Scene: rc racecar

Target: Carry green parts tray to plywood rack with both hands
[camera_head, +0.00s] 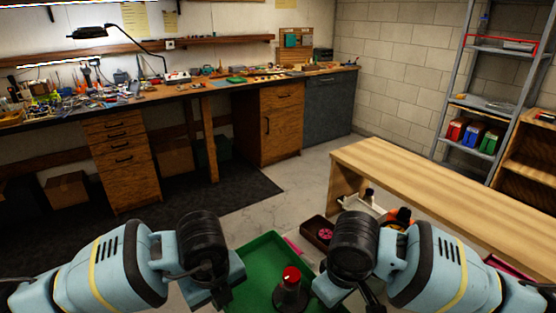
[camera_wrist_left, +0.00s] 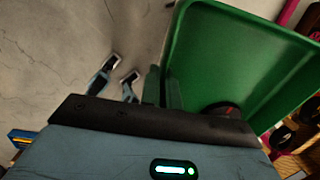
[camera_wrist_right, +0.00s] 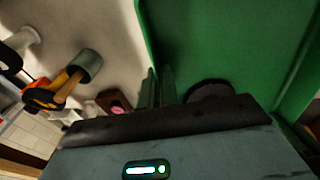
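The green parts tray (camera_head: 262,256) is in front of me between my two arms in the head view. My left gripper (camera_wrist_left: 163,88) is shut on one side wall of the tray (camera_wrist_left: 235,60). My right gripper (camera_wrist_right: 160,88) is shut on the opposite wall (camera_wrist_right: 220,45). The tray holds a dark object with a red top (camera_head: 291,284); its lower part also shows in the right wrist view (camera_wrist_right: 208,90). A wooden rack (camera_head: 530,150), seemingly the plywood rack, stands at the far right, cut off by the picture edge. The fingertips are mostly hidden in the head view.
A light wooden bench (camera_head: 440,178) stands ahead to the right, with a brown bin (camera_head: 320,232) and other items low near it. A metal shelf (camera_head: 470,105) with coloured bins stands behind. A long workbench (camera_head: 190,92) lines the back wall. Concrete floor (camera_head: 310,180) is open ahead.

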